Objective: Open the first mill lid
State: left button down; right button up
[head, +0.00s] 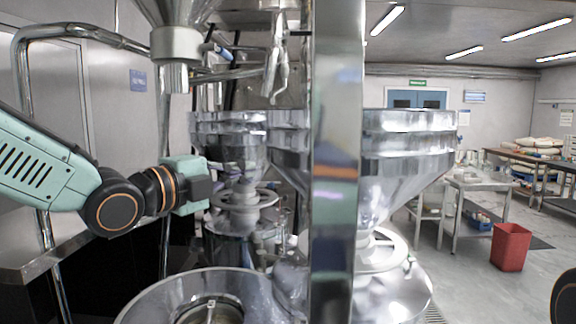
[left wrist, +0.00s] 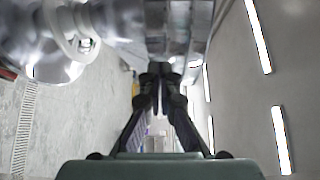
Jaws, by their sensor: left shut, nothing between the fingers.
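Several shiny metal mills stand in front of me. One has a wide funnel hopper (head: 408,150) right of the upright metal post. Another hopper (head: 235,135) stands farther back, left of the post. I cannot tell which lid is the first mill's. My left gripper (head: 200,188) is left of the farther mill in the head view; its fingers are hardly seen there. In the left wrist view the fingers (left wrist: 160,82) are shut and empty, with blurred metal machinery beyond them.
A round metal drum (head: 205,292) stands low in front. The metal post (head: 337,170) hides the middle. A red bin (head: 511,247) and steel tables (head: 480,185) are at the right, with open floor around them. A bent metal rail (head: 85,33) is at the left.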

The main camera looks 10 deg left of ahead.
pick_arm(q)
jog(key=b, duration=0.2)
jog(key=p, duration=0.1)
send_near(297, 159)
jog(key=x, duration=0.6)
jog(key=shift+w+d, duration=0.3)
jog(key=shift+a, duration=0.1)
